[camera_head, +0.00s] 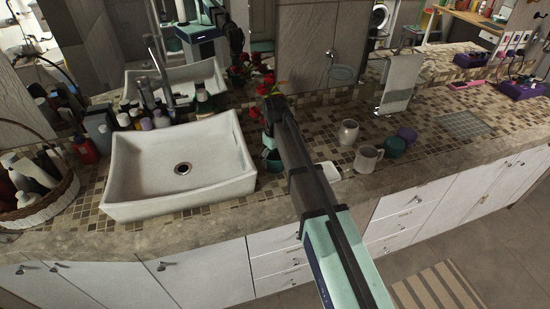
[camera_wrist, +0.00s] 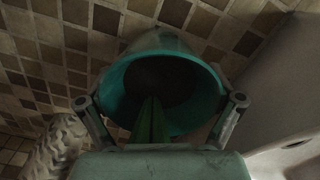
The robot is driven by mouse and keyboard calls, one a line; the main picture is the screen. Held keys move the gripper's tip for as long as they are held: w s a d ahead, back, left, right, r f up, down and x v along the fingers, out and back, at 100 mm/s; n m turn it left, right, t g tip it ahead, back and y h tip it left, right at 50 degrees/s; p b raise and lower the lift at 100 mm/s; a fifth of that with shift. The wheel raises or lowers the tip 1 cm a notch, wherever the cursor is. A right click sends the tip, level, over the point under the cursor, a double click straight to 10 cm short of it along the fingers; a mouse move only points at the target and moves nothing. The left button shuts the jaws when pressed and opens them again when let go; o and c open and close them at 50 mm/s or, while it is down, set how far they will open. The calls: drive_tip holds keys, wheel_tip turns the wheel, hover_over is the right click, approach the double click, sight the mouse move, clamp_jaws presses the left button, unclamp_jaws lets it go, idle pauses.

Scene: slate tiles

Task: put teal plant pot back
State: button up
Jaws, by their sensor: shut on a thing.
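The teal plant pot (camera_wrist: 160,82) fills the middle of the wrist view, its dark open mouth towards the camera and a green leaf shape in front of its lower rim. My gripper (camera_wrist: 163,102) has one finger on each side of the pot and is shut on it. In the head view the pot (camera_head: 271,160) shows small and partly hidden by my arm, just right of the sink. I cannot tell whether it touches the counter.
The white sink (camera_head: 182,168) stands close left of the pot. Red flowers (camera_head: 265,84) are behind my gripper.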

sight(275, 157)
drive_tip(key=o, duration=1.2)
drive_tip(key=shift+c, duration=0.2)
wheel_tip(275, 157, up, 12)
drive_tip(key=b, duration=0.2)
drive_tip(key=shift+r+b, duration=0.15)
drive_tip(key=shift+b, duration=0.2)
